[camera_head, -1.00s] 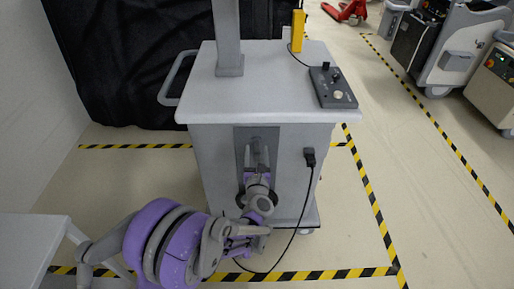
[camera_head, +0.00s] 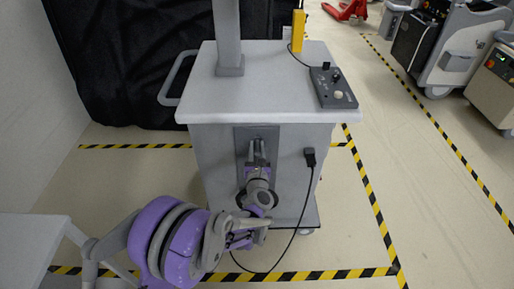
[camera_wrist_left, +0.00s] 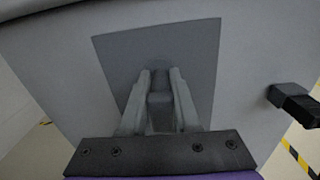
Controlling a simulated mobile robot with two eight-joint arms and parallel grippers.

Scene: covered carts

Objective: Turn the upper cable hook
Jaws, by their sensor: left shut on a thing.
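The grey cart (camera_head: 215,160) stands in front of me with a darker grey plate (camera_head: 242,140) on its front face. The plate also shows in the wrist view (camera_wrist_left: 120,60). The upper cable hook (camera_wrist_left: 160,98) is a small grey piece on this plate, between the two fingers of my left gripper (camera_wrist_left: 160,74). The gripper is shut on it, with a finger on each side. In the head view my left gripper (camera_head: 258,147) is at the upper part of the plate, and the hook is mostly hidden. A lower hook cannot be made out behind my arm. My right gripper is not in view.
A black plug (camera_head: 310,157) with a hanging cable sits to the right of the plate; it also shows in the wrist view (camera_wrist_left: 293,103). A control box (camera_head: 333,87) lies on the cart top. A white table (camera_head: 30,245) is at lower left.

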